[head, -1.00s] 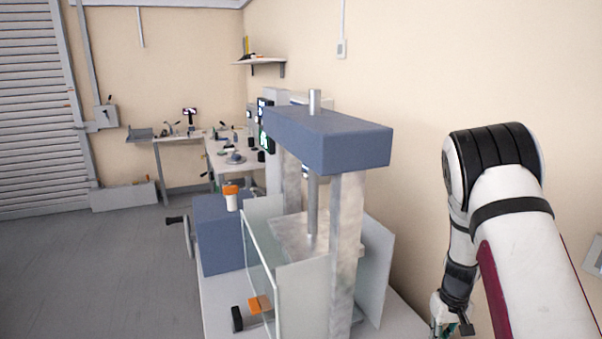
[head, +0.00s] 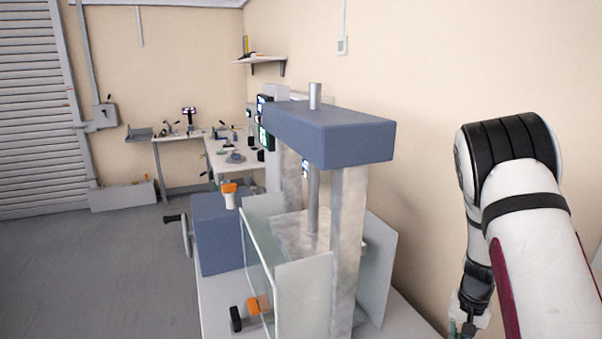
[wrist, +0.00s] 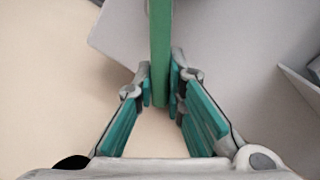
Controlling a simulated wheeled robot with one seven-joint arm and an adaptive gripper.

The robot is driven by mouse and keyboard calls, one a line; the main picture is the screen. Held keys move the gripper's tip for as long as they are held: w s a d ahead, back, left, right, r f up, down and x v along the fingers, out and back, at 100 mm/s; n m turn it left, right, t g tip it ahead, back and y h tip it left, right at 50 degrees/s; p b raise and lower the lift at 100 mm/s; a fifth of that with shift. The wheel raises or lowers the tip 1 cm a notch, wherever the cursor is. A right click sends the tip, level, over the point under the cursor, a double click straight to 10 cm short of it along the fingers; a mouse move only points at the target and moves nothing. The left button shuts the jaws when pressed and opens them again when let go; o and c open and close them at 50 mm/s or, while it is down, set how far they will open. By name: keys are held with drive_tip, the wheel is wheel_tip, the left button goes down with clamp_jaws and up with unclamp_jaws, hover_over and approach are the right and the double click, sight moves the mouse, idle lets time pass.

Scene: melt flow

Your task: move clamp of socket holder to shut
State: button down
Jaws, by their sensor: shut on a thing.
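My gripper (wrist: 160,88) is shut on a long green bar (wrist: 160,45) in the wrist view, one teal-padded finger on each side. The bar runs from between the fingertips up past the top edge of that view. I cannot tell whether it is the handle of the socket holder's clamp. In the head view, my gripper (head: 462,327) hangs at the bottom edge, right of the press table, and is mostly cut off. No socket holder can be made out clearly in either view.
A press with a blue crosshead (head: 330,135), pale columns and clear guards stands on a white table left of my arm. A beige wall is behind. Workbenches (head: 235,160) with small tools stand far back. The grey floor (head: 90,270) at left is open.

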drive_tip(key=m, duration=0.1)
drive_tip(key=s+d+m, duration=0.1)
drive_tip(key=m, duration=0.1)
drive_tip(key=shift+s+d+m, duration=0.1)
drive_tip(key=shift+d+m, duration=0.05)
drive_tip(key=shift+m, duration=0.15)
drive_tip(key=m, duration=0.1)
drive_tip(key=s+m, duration=0.1)
drive_tip(key=m, duration=0.1)
drive_tip(key=shift+s+d+b, duration=0.1)
drive_tip(key=shift+d+b, duration=0.25)
drive_tip(key=shift+b, duration=0.05)
drive_tip(key=c, duration=1.6)
unclamp_jaws()
drive_tip(key=shift+o, duration=0.2)
drive_tip(key=shift+r, duration=0.1)
wheel_tip(320, 180, up, 8)
drive_tip(key=p, duration=0.3)
